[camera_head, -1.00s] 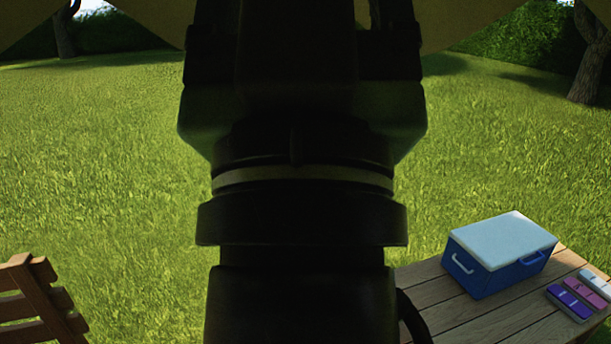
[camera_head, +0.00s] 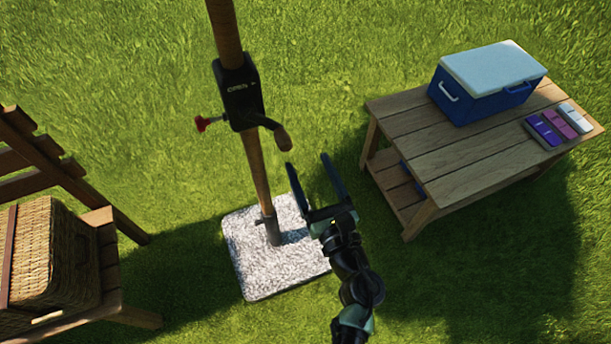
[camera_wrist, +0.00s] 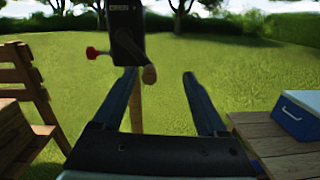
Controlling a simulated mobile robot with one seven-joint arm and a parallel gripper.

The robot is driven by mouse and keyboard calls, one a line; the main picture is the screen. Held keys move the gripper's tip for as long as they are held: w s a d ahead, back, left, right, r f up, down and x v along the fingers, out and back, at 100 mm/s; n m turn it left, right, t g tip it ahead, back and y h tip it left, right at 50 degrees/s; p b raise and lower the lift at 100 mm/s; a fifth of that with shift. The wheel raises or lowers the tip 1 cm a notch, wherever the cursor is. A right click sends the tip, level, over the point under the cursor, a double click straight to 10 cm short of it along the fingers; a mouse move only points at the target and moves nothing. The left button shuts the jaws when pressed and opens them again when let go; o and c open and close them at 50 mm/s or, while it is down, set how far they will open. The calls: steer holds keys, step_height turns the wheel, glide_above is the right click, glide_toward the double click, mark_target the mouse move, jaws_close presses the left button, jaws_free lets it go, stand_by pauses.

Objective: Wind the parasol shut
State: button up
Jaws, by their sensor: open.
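The parasol's wooden pole (camera_head: 257,170) rises from a pale speckled base (camera_head: 250,255) on the grass. A black crank housing (camera_head: 238,93) sits on the pole, with a red knob (camera_head: 205,123) on its left and a crank handle (camera_head: 282,138) on its right. In the wrist view the housing (camera_wrist: 125,32) and the handle's knob (camera_wrist: 149,73) show beyond my fingers. My gripper (camera_head: 308,172) is open and empty, just below and to the right of the handle, apparently not touching it. The canopy is out of view now.
A wooden table (camera_head: 430,150) stands at right with a blue cooler (camera_head: 465,98) and several coloured packs (camera_head: 558,124). A wooden chair (camera_head: 125,225) with a wicker basket (camera_head: 55,250) is at left. Open grass lies between.

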mark_target(287, 149)
steer(key=shift+n+g, duration=0.4)
steer(key=shift+n, duration=0.3)
steer(key=shift+w+a+f+b, duration=0.6)
steer(key=shift+w+a, duration=0.25)
steer(key=shift+w, duration=0.85)
steer(key=shift+w+a+f+b, duration=0.5)
steer(key=shift+w+a+b, duration=0.25)
steer(key=shift+w, duration=0.9)
steer(key=shift+w+a+f+b, duration=0.55)
steer(key=shift+w+a, duration=0.35)
steer(key=shift+w, duration=0.8)
